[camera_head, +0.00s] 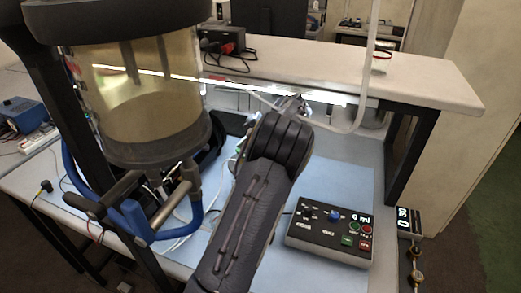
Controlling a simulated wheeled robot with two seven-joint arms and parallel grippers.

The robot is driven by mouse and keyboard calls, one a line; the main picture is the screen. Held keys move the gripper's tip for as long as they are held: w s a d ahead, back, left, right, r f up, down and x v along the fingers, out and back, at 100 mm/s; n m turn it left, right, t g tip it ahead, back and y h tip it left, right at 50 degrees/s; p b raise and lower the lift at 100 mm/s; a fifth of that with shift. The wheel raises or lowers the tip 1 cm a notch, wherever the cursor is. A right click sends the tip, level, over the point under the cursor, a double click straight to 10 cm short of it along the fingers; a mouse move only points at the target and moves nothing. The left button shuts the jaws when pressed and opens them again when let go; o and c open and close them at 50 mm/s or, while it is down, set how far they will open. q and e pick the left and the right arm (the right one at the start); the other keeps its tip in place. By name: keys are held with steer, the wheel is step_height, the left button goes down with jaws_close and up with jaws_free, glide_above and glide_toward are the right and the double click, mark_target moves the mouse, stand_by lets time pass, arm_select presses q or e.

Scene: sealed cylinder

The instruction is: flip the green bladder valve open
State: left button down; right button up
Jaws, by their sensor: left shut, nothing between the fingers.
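My left arm reaches up through the middle of the view, and my left gripper (296,104) shows small at its far end, near the shelf's front edge. It looks shut and empty. My own wrist covers much of what lies behind and below it. I cannot make out the green valve clearly; only a small greenish patch shows just left of my wrist, and I cannot tell what it is. The sealed cylinder (145,95), clear with a dark top and bottom, stands at the left with yellowish contents. My right gripper is not in view.
A control box (330,232) with a "0 ml" display lies right of my arm. A blue hose (72,170) and a blue handle (136,218) are below the cylinder. A pale tube (366,75) hangs before the white shelf (435,82). A small display (403,220) stands at the right edge.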

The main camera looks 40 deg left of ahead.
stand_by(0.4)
arm_select(q)
steer(key=shift+s+d+f+b, duration=0.1)
steer(key=shift+s+d+b, duration=0.2)
steer(key=shift+d, duration=0.15)
steer(key=shift+s+d, duration=0.2)
steer(key=shift+d, duration=0.1)
steer(key=shift+a, duration=0.1)
steer(key=shift+w, duration=0.1)
steer(key=b+v, duration=0.1)
steer(key=v, duration=0.7)
